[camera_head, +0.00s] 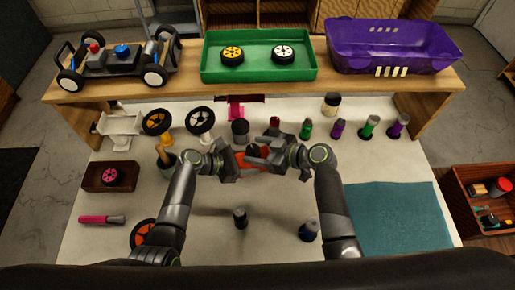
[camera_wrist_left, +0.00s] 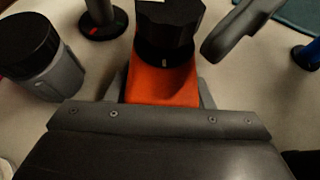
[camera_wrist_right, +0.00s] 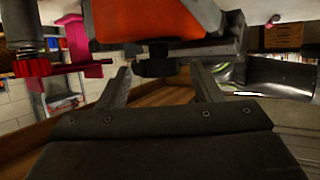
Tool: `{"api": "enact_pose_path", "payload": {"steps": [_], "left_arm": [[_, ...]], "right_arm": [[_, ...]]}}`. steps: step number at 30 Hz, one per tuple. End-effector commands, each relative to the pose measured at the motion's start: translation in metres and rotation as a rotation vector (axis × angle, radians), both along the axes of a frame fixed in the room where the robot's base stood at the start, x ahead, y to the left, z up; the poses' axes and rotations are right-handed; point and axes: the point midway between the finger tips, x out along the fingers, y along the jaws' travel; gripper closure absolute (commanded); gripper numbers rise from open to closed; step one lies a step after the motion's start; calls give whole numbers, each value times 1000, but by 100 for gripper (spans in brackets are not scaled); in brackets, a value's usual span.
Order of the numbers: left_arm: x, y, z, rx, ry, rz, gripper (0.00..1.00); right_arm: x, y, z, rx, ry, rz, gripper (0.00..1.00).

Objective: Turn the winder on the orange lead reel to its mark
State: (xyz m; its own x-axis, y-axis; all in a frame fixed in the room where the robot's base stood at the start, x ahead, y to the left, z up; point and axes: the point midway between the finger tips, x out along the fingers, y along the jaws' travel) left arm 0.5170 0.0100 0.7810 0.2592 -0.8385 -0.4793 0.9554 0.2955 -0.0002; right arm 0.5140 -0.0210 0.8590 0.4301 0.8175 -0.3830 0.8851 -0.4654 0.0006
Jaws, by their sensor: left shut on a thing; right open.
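The orange lead reel (camera_head: 250,160) is held up above the middle of the table. Its orange body (camera_wrist_left: 162,85) fills the middle of the left wrist view, with the black ridged winder (camera_wrist_left: 168,28) at its far end. A small pale tick (camera_wrist_left: 164,62) shows just below the winder. My left gripper (camera_head: 230,166) is shut on the reel's body. My right gripper (camera_head: 272,158) is open close by on the right. In the right wrist view the orange body (camera_wrist_right: 150,20) is above the fingers, and a dark part (camera_wrist_right: 158,62) lies between them; I cannot tell whether they touch it.
Several small coloured-cap bottles (camera_head: 338,129) stand behind on the right. A grey jar with a black lid (camera_wrist_left: 35,60) stands near the reel. A teal mat (camera_head: 397,218) lies clear at right. A wooden shelf (camera_head: 360,84) spans the back.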

Motion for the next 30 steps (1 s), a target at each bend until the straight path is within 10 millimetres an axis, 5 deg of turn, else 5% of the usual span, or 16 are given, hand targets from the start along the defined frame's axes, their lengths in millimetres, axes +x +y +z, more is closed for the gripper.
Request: {"api": "enact_pose_path", "payload": {"steps": [9,20,30], "left_arm": [[0,0,0,1,0,0,73],[0,0,0,1,0,0,73],[0,0,-1,1,0,0,73]], "right_arm": [[1,2,-1,0,0,0,41],[1,2,-1,0,0,0,86],[-1,3,-1,0,0,-138,87]]}}
